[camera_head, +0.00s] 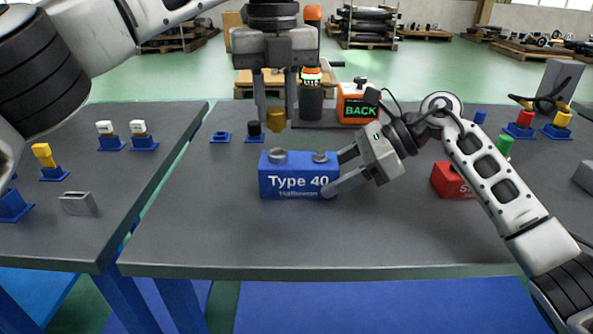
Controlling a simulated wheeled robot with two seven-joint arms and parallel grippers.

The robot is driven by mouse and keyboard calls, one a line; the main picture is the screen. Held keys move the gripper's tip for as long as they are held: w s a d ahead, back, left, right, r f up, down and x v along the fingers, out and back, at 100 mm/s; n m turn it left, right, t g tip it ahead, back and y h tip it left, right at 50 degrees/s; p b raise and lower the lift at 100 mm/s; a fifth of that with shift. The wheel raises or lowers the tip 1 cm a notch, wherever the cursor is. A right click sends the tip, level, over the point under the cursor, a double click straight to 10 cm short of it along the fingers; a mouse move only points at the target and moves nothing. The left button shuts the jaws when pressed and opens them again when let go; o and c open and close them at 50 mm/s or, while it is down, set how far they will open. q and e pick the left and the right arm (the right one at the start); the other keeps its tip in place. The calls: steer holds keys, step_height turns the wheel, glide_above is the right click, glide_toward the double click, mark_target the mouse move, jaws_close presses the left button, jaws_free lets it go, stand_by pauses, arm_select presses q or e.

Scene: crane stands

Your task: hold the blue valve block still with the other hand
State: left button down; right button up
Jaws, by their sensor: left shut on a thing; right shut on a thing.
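The blue valve block (285,184), marked "Type 40", sits upright on the grey table with two grey round fittings on its top. My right gripper (331,175) reaches in from the right and is shut on the right end of the block. My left gripper (276,112) points straight down above and slightly behind the block. It is shut on a small yellow-brown part (276,120), held apart from the block and above its left fitting.
A red block (451,182) is partly hidden behind my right arm. An orange box marked "BACK" (358,104) and a dark cylinder (310,101) stand at the back. The table front (300,240) is clear.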

steer(key=shift+f, duration=0.1)
steer(key=o, duration=1.2)
steer(key=shift+o, duration=0.2)
